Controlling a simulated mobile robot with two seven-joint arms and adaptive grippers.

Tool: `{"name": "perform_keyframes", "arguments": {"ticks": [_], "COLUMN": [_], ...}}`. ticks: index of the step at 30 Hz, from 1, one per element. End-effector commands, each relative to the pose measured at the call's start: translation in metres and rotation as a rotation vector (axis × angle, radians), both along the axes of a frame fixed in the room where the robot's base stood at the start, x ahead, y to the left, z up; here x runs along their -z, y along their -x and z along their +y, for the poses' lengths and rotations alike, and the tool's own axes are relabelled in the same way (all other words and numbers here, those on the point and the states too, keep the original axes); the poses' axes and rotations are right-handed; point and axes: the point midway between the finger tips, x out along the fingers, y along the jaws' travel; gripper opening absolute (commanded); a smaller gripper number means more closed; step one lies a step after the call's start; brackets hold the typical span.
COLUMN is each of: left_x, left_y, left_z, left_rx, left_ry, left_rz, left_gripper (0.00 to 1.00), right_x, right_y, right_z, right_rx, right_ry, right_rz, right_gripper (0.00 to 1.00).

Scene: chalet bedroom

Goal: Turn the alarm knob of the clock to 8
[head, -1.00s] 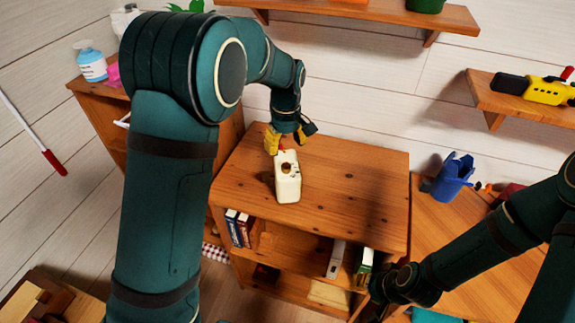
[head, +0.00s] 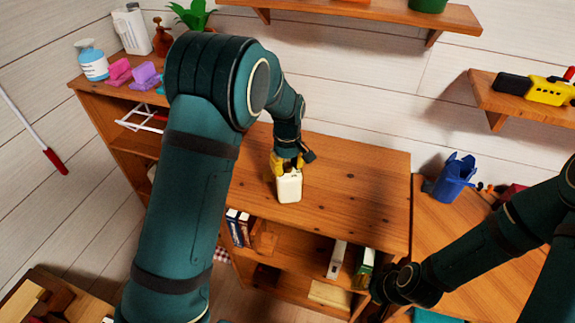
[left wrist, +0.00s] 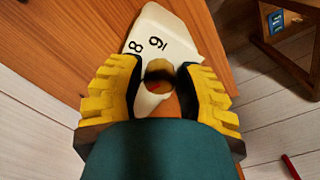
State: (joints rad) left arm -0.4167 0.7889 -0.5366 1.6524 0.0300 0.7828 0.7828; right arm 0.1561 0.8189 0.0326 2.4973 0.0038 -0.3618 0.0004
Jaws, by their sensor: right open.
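The cream clock (head: 289,189) stands on the wooden cabinet top, and its upper part is hidden by my left gripper (head: 287,163) in the head view. In the left wrist view the clock (left wrist: 172,22) shows black numerals, an 8 and what looks like a 9 or 6. A round brownish knob (left wrist: 160,72) lies between the yellow-and-black fingers of my left gripper (left wrist: 160,78). The fingers stand apart on either side of it; firm contact is not visible. My right gripper (head: 385,287) is low at the right, dark and partly hidden, away from the clock.
The cabinet top (head: 350,190) is otherwise clear. Books (head: 238,228) stand on its shelf below. A blue bin-like object (head: 455,178) is on the lower surface at right. A wall shelf (head: 400,12) hangs above. A bottle (head: 93,64) and pink blocks stand at the back left.

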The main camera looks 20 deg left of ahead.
Motion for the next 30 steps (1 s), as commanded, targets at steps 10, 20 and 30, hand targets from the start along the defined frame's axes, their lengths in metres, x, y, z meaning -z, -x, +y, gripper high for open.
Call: {"name": "perform_keyframes", "arguments": {"ticks": [10, 20, 30], "left_x": [-0.0004, -0.0005, -0.0002], "left_y": [-0.0001, -0.0004, -0.0004], "left_z": [0.0001, 0.0004, 0.0005], "left_rx": [0.008, 0.145, 0.449], "left_ry": [0.001, 0.001, 0.001], "left_rz": [-0.001, -0.001, -0.001], "left_gripper": [0.0, 0.0, 0.0], "right_x": [0.0001, 0.002, 0.0065], "right_y": [0.0, 0.0, -0.0002], "right_z": [-0.0001, 0.0, 0.0004], "right_rx": [0.0, 0.0, 0.0], "right_ry": [0.0, 0.0, 0.001], "right_rz": [0.0, 0.0, 0.0], "right_gripper": [0.42, 0.42, 0.42]}}
